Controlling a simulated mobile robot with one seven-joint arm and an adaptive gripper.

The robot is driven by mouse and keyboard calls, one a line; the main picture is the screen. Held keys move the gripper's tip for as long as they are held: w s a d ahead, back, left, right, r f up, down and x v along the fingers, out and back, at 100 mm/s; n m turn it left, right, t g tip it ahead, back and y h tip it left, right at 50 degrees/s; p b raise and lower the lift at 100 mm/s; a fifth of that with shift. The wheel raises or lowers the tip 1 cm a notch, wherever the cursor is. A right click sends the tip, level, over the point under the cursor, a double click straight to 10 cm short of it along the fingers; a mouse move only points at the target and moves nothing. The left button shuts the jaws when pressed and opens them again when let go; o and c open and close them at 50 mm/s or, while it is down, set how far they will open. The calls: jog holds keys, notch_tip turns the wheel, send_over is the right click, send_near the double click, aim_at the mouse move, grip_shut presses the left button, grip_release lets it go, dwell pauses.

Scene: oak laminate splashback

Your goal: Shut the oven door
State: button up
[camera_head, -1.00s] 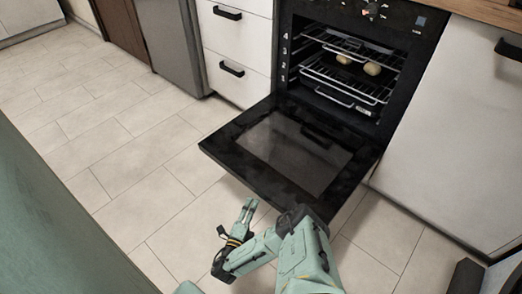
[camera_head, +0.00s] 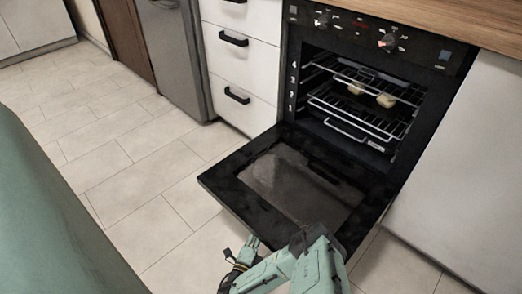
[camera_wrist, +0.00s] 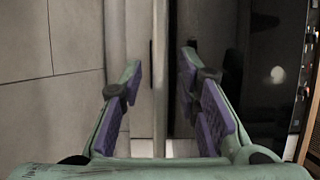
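The black oven door (camera_head: 230,184) hangs open, folded down to about level in front of the oven (camera_head: 300,95). My gripper (camera_head: 251,243) is low by the door's front edge in the head view, its fingertips close to or just under that edge. Contact cannot be told. In the wrist view my gripper (camera_wrist: 159,72) has its two purple-padded fingers wide apart. Pale vertical strips and a dark gap show between or beyond them, and nothing is clearly held. A dark glossy surface (camera_wrist: 268,90) stands right of the fingers.
Two pale round food items (camera_head: 385,101) lie on the upper oven rack (camera_head: 340,104). White drawers (camera_head: 243,60) stand left of the oven and a white cabinet front (camera_head: 450,170) right of it. The tiled floor (camera_head: 140,170) is clear on the left.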

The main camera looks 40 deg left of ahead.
grip_shut()
dwell(0.3)
dwell(0.6)
